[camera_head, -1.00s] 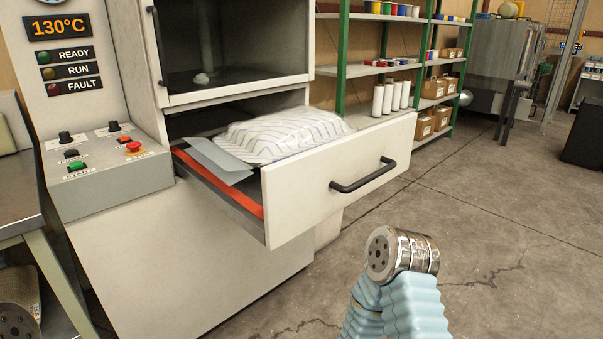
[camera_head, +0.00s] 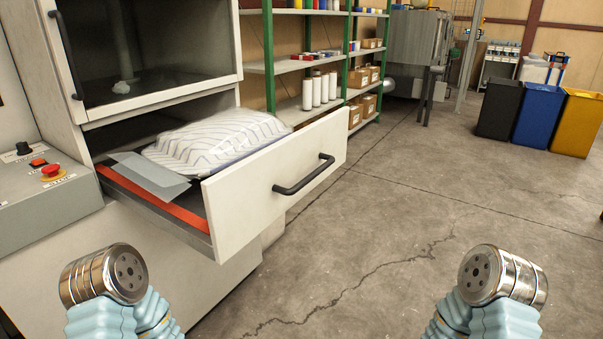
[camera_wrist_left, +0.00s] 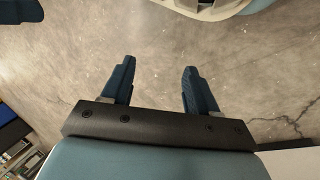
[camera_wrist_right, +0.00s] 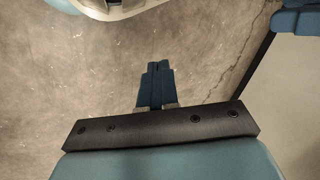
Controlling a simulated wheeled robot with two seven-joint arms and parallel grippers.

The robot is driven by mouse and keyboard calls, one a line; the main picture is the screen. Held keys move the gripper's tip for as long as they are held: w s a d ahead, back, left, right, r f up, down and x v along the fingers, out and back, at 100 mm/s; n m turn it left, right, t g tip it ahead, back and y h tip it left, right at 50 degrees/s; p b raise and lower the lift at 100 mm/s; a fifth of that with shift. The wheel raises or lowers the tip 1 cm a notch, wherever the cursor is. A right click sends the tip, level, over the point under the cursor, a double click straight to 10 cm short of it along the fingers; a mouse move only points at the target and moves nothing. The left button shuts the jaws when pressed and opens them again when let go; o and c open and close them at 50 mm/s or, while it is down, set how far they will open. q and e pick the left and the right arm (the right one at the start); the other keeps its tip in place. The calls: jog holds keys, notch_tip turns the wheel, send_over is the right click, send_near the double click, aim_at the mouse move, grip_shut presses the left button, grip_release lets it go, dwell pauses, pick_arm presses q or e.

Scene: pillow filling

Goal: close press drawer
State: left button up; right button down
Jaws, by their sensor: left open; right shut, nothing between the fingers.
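The press drawer (camera_head: 275,180) is pulled out of the white press (camera_head: 60,100) at the left of the head view. Its front carries a dark bar handle (camera_head: 304,175). A striped, plastic-wrapped pillow (camera_head: 215,140) lies in the drawer, with a grey flap (camera_head: 150,173) beside it and a red strip along the drawer's side. In the left wrist view my left gripper (camera_wrist_left: 157,75) is open and empty above bare floor. In the right wrist view my right gripper (camera_wrist_right: 157,70) is shut on nothing. In the head view only my arms show, both apart from the drawer; the fingers are out of view.
The control panel (camera_head: 45,185) with a red stop button is at the left. Shelves (camera_head: 290,66) with rolls and boxes stand behind the drawer. Black, blue and yellow bins (camera_head: 538,113) are at the far right. The concrete floor (camera_head: 400,220) right of the drawer is clear.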

jog(key=w+d+r+m+t+b, duration=0.25)
jog(key=w+b, duration=0.35)
jog(key=w, duration=0.6)
jog(key=m+t+y+b, duration=0.3)
jog(key=t+y+b, duration=0.45)
jog(key=y, duration=0.35)
send_near(267, 198)
pick_arm(q)
notch_tip(267, 198, down, 13)
jog(key=a, duration=0.2)
jog(key=shift+w+a+p, duration=0.15)
jog(key=shift+w+p, duration=0.15)
jog(key=shift+w, duration=0.1)
pick_arm(e)
jog(key=shift+n+g, duration=0.25)
jog(key=shift+g, duration=0.15)
jog(key=x, duration=0.7)
jog(key=shift+w+d+r, duration=0.1)
jog(key=shift+d+r, duration=0.05)
jog(key=shift+r, duration=0.05)
